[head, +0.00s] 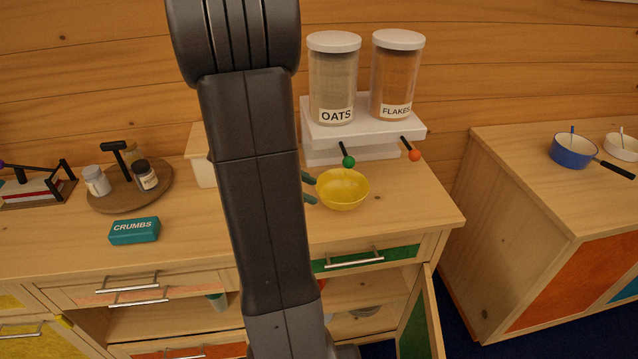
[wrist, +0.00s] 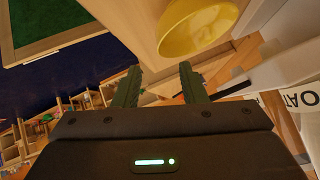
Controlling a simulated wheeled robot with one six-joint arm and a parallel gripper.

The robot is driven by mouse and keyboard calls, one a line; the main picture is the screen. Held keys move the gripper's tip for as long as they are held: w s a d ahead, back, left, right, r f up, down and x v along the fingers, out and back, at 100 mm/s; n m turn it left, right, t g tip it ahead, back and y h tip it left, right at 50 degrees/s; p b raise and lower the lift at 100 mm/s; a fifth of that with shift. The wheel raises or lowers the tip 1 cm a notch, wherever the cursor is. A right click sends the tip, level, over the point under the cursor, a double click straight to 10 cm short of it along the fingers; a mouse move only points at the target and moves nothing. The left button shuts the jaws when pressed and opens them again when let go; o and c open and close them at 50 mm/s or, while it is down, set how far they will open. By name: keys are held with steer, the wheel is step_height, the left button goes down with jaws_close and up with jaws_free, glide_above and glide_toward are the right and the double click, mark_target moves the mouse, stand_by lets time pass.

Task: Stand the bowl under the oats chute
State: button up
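The yellow bowl (head: 342,190) stands upright on the counter, just in front of the dispenser and below the green-knobbed lever (head: 347,158). The oats canister (head: 333,78) is on the dispenser's left side, behind the bowl; its chute outlet cannot be made out. My gripper (head: 309,188) is at the bowl's left side, partly hidden behind my arm. In the wrist view, my gripper (wrist: 157,78) has its two fingers apart with nothing between them. The bowl (wrist: 200,30) lies beyond the fingertips there, apart from them in the picture.
The flakes canister (head: 397,75) and an orange-knobbed lever (head: 413,153) are right of the oats. A teal crumbs box (head: 134,230) and a round tray (head: 115,200) with jars are at left. An open green cupboard door (head: 420,318) projects below. Counter right of the bowl is clear.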

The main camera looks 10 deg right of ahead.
mark_target(337, 203)
steer(key=shift+a, duration=0.1)
steer(key=b+x, duration=0.1)
steer(key=x, duration=1.2)
steer(key=shift+d+f, duration=0.25)
steer(key=shift+d, duration=0.05)
jaws_close()
